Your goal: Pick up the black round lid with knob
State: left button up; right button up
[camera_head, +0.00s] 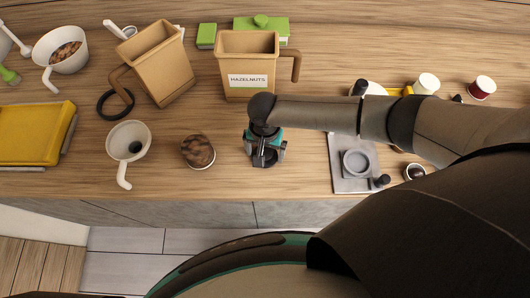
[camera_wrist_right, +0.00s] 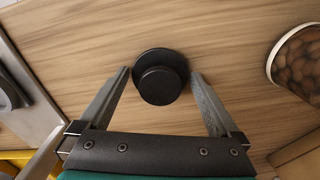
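The black round lid with knob (camera_wrist_right: 160,77) lies flat on the wooden table in the right wrist view, its round knob facing the camera. My right gripper (camera_wrist_right: 161,74) is open, with one finger on each side of the lid and a gap on both sides. In the head view my right gripper (camera_head: 266,155) points down near the table's front edge and mostly hides the lid. My left gripper is not in view.
A jar of nuts (camera_head: 197,151) stands left of my right gripper. A grey tray (camera_head: 343,183) with a round grey piece lies to its right. The hazelnuts box (camera_head: 247,62) stands behind. A white funnel-like cup (camera_head: 129,141) is further left.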

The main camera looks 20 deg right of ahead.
jog(key=c, duration=0.9)
jog(key=shift+r, duration=0.15)
